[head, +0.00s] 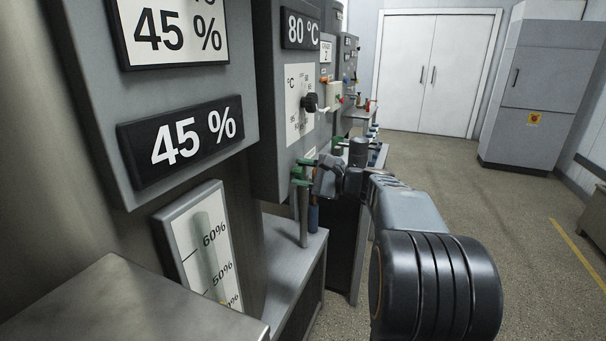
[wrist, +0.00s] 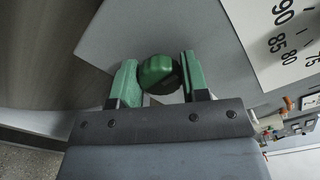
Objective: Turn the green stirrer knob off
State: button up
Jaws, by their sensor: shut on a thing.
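The green stirrer knob (wrist: 159,72) is a round knob on a grey panel face. In the wrist view it sits between the two green fingers of my gripper (wrist: 158,80), one finger on each side. My gripper (head: 301,173) is shut on the knob. In the head view it reaches the lower part of the grey control cabinet (head: 273,130), and the knob itself is hard to make out behind the fingers. I cannot read any marks around the knob.
A black dial (head: 310,102) with a temperature scale and an 80 °C display (head: 301,30) are above my gripper. A metal stand (head: 303,225) is just below. Displays reading 45 % (head: 195,138) are at the left. Open floor (head: 430,170) lies to the right.

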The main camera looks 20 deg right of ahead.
jog(key=o, duration=0.9)
jog(key=v, duration=1.3)
jog(key=shift+s+d+p, duration=0.25)
jog(key=shift+s+p, duration=0.1)
jog(key=shift+p, duration=0.05)
